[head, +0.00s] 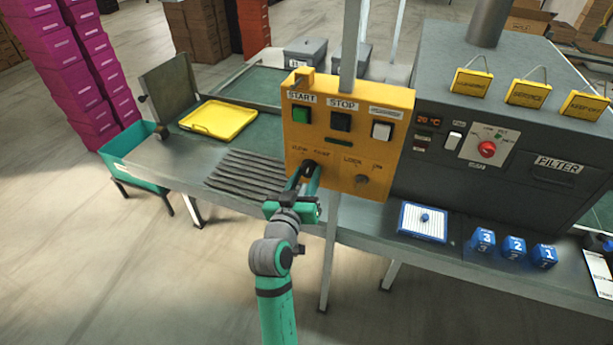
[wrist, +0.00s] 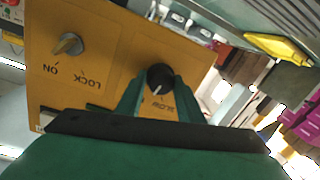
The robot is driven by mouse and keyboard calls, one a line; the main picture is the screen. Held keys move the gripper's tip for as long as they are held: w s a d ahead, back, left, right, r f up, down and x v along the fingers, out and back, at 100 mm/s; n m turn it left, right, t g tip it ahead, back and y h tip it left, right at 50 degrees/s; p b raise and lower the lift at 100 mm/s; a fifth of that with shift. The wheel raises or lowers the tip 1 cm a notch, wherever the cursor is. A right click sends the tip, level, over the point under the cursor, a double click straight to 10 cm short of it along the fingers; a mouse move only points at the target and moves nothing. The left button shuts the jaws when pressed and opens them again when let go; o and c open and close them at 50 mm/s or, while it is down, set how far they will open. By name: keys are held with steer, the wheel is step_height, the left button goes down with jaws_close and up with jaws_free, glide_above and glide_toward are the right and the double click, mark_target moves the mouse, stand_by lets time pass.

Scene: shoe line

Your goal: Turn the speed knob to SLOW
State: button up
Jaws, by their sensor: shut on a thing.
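The speed knob is a round black knob (wrist: 160,76) on the lower left of the yellow control panel (head: 345,165). In the wrist view the panel appears upside down. The knob's white pointer line points down and slightly left in that picture, near the end of a label that reads like SLOW (wrist: 164,107), but not clearly at it. The label on the other side is hidden by a finger. My green gripper (head: 310,172) reaches the knob from the front. In the wrist view its two fingers (wrist: 158,92) stand on either side of the knob, closed on it.
The panel also has a green START button (head: 301,115), a black STOP button (head: 340,122), a white button (head: 381,131) and a LOCK/ON knob (head: 362,180). A yellow tray (head: 218,119) lies left on the line. A grey machine (head: 500,130) stands right.

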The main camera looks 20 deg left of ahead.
steer(key=n, duration=0.5)
steer(key=shift+a, duration=0.15)
steer(key=shift+n+h, duration=0.3)
steer(key=shift+n, duration=1.7)
steer(key=o, duration=1)
steer(key=s, duration=1)
steer(key=shift+s+r, duration=0.35)
steer(key=shift+r, duration=0.05)
